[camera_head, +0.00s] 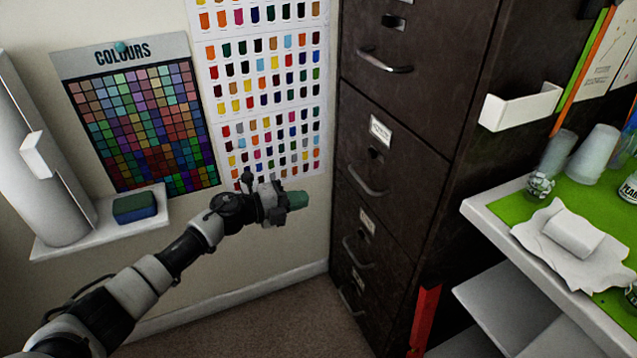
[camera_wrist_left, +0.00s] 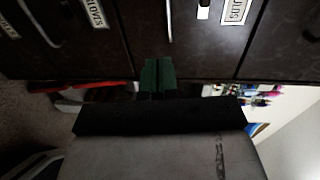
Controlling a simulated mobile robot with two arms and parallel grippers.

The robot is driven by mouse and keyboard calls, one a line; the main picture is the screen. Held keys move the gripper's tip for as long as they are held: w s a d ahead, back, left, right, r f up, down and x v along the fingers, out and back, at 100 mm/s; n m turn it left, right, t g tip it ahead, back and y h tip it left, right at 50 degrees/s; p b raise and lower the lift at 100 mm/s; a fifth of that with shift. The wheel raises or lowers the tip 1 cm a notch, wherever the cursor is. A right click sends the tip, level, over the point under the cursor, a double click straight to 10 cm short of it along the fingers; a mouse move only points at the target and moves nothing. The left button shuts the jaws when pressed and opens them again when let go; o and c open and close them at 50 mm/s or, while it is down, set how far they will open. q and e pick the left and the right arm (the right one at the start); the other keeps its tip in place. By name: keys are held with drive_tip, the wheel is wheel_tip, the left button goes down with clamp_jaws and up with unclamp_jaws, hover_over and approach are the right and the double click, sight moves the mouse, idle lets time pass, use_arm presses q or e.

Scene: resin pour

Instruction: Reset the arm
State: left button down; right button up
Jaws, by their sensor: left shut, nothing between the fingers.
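My left arm comes in from the lower left in the head view and reaches toward the dark filing cabinet. My left gripper (camera_head: 298,200) has green fingers and is shut with nothing in it, in the air in front of the wall near the cabinet's left edge. In the left wrist view, the shut green fingers (camera_wrist_left: 157,75) point at the dark cabinet drawers (camera_wrist_left: 200,45), which show turned sideways. My right gripper is in neither view.
The dark filing cabinet (camera_head: 410,115) has several handled drawers. A white table (camera_head: 490,212) with a green mat, a glass, a white cup (camera_head: 594,155) and a white block on paper (camera_head: 572,235) stands right. A white shelf (camera_head: 85,240) is on the left. Open floor (camera_head: 260,325) lies below.

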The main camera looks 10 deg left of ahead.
use_arm(q)
drive_tip(key=s+a+f+n+y, duration=0.2)
drive_tip(key=s+f+n+y, duration=0.2)
drive_tip(key=s+f+n, duration=0.45)
drive_tip(key=s+a+f+n+t+y, duration=0.1)
drive_tip(key=s+a+f+n+y, duration=0.25)
drive_tip(key=f, duration=0.75)
drive_tip(key=s+a+f+n+y, duration=0.1)
drive_tip(key=s+f+n+y, duration=0.45)
drive_tip(key=f+n, duration=0.4)
drive_tip(key=s+f+n+g, duration=0.35)
drive_tip(key=s+f, duration=0.25)
drive_tip(key=s, duration=0.7)
drive_tip(key=s+f+n+g, duration=0.2)
drive_tip(key=s+f+g, duration=0.4)
drive_tip(key=s, duration=0.7)
drive_tip(key=s+a+r+p, duration=0.2)
drive_tip(key=s+r+p, duration=0.2)
drive_tip(key=s+p, duration=0.8)
drive_tip(key=shift+s+a+r+y+p, duration=0.2)
drive_tip(key=shift+y+p, duration=0.2)
drive_tip(key=shift+p, duration=0.65)
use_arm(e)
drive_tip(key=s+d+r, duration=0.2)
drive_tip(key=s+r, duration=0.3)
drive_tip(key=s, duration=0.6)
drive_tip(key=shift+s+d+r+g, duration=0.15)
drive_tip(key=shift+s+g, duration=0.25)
